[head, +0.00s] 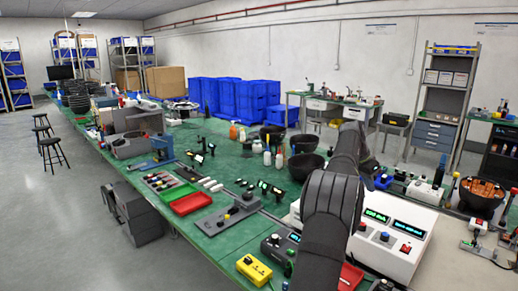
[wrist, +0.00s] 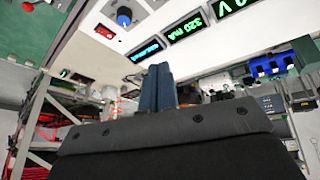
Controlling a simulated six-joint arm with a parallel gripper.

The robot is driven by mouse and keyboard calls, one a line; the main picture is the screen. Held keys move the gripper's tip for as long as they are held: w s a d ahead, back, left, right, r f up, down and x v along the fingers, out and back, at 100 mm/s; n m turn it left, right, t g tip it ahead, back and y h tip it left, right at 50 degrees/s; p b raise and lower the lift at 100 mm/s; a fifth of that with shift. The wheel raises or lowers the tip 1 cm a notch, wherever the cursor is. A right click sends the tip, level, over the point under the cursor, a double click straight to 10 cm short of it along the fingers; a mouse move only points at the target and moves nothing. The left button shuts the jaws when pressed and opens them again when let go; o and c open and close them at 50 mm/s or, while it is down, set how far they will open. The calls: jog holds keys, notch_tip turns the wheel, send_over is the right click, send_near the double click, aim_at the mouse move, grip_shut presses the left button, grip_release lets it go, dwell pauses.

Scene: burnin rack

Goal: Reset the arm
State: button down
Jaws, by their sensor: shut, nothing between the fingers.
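My gripper (wrist: 159,88) shows in the wrist view as two dark blue fingers pressed together, with nothing between them. They point up past the dark edge of the gripper body. Behind the fingertips is the white instrument (wrist: 165,18) with lit green displays, a blue knob and a red switch. In the head view my dark arm rises from the bottom and bends over the bench, in front of the white instrument (head: 398,240). I cannot make out the fingers there. Whether the fingertips touch anything is hard to tell, but they look apart from the instrument.
The long green bench (head: 215,165) holds a red tray (head: 192,203), a grey fixture plate (head: 228,216), a yellow box (head: 254,270) and black bowls (head: 305,165) near my arm. A grey shelf (head: 440,95) stands at the back right. Open floor lies to the left.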

jog(key=shift+w+a+r+m, duration=0.3)
jog(key=shift+w+a+r, duration=0.2)
jog(key=shift+a, duration=0.25)
jog(key=c, duration=0.8)
grip_release()
jog(key=o, duration=0.8)
jog(key=s+d+n, duration=0.1)
jog(key=s+d, duration=0.3)
jog(key=s, duration=0.2)
jog(key=s+d+f+n+t+y, duration=0.1)
jog(key=s+f+n, duration=0.1)
jog(key=s, duration=1.3)
jog(key=s+f+n+t+y, duration=0.1)
jog(key=s+f+n+t, duration=0.15)
jog(key=s, duration=1.35)
jog(key=x, duration=1)
jog(key=shift+s+f+g, duration=0.25)
jog(key=shift+s+g, duration=0.05)
jog(key=shift+g, duration=0.15)
jog(key=shift+r, duration=0.1)
